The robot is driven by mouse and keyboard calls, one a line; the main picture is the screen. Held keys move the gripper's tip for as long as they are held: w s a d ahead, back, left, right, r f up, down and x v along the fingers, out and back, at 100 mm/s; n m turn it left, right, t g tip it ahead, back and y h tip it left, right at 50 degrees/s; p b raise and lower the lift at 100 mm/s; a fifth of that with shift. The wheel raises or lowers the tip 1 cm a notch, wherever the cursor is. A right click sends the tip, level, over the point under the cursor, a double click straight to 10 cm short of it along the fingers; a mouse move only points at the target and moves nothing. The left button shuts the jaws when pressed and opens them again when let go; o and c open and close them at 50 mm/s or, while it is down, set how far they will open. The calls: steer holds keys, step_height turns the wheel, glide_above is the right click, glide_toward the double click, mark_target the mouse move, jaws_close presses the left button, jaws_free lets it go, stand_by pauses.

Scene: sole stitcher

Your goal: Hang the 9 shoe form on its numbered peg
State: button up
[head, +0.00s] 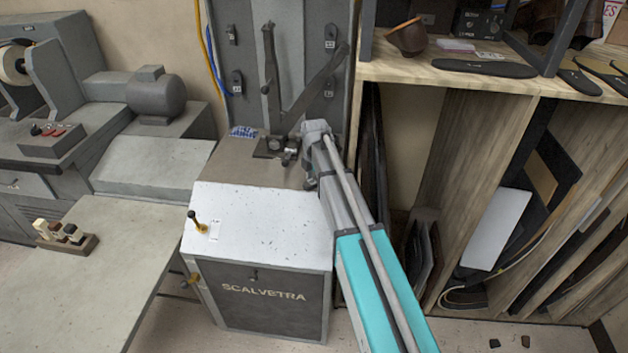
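A grey upright panel (301,18) behind the stitcher carries several dark fittings with small pale labels, such as the upper right one (330,39) and the lower left one (237,82). The labels are too small to read, so I cannot tell which is 9. No shoe form marked 9 can be made out. My arm comes up from the lower right, and its end lies over the stitcher's top. What appears to be my gripper (288,153) is small and dark there, below the panel. Its fingers are unclear, and I cannot tell whether it holds anything.
Dark stitcher levers (271,75) stand before the panel. A bench (90,290) at left bears a small rack (68,243). A wooden shelf (400,70) at right holds soles and a brown cup-like piece (408,37).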

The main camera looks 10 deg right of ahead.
mark_target(315, 181)
steer(key=shift+o, duration=0.6)
steer(key=shift+r, duration=0.15)
step_height(315, 181, up, 12)
steer(key=p, duration=1.2)
steer(key=shift+s, duration=0.1)
stand_by(0.7)
